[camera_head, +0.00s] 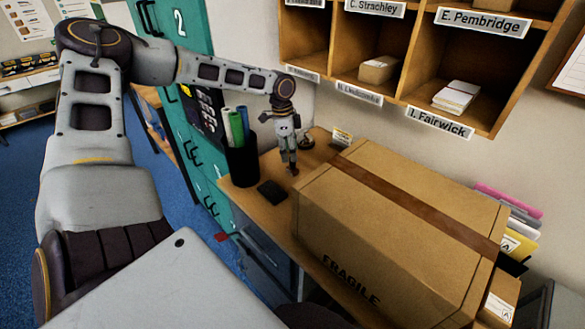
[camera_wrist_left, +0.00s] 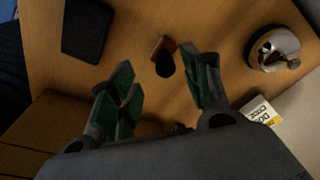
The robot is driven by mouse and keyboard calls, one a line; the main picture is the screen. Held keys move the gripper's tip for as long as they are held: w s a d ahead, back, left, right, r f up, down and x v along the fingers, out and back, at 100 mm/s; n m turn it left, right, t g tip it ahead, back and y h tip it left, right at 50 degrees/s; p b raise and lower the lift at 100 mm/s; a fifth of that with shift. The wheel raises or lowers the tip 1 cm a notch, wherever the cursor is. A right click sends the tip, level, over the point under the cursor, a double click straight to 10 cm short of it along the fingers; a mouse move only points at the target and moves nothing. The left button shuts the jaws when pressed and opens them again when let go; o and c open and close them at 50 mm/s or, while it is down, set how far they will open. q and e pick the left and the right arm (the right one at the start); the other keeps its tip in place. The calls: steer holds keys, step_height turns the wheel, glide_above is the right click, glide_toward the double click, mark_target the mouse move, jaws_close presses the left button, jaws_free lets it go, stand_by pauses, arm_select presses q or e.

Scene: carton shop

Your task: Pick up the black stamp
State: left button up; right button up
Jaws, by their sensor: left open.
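The stamp has a black rounded handle (camera_wrist_left: 165,64) and a reddish-brown base, and stands on the wooden desk in the left wrist view. In the head view only a small reddish bit of the stamp (camera_head: 295,171) shows below my left gripper (camera_head: 289,161). In the left wrist view the green-padded fingers of my left gripper (camera_wrist_left: 157,82) are apart, with the stamp's handle showing beyond and between their tips. The gap between them is empty. I cannot tell how far above the handle the tips are. My right gripper is in neither view.
A large "FRAGILE" carton (camera_head: 400,205) stands just right of the gripper. A black pad (camera_head: 271,192) lies left of the stamp, near a black pen holder (camera_head: 242,165). A round metallic object (camera_wrist_left: 273,48) and a small card (camera_head: 342,136) are behind. Pigeonholes (camera_head: 405,103) hang above.

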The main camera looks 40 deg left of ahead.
mark_target(293, 165)
arm_select(q)
steer(key=shift+w+d+f, duration=0.1)
steer(key=shift+w+f, duration=0.2)
steer(key=shift+f, duration=0.5)
steer(key=shift+w+f, duration=0.2)
steer(key=shift+f, duration=0.35)
steer(key=shift+d+f, duration=0.1)
steer(key=shift+f, duration=0.55)
steer(key=shift+w+f, duration=0.1)
steer(key=shift+f, duration=0.15)
steer(key=c, duration=0.9)
jaws_close()
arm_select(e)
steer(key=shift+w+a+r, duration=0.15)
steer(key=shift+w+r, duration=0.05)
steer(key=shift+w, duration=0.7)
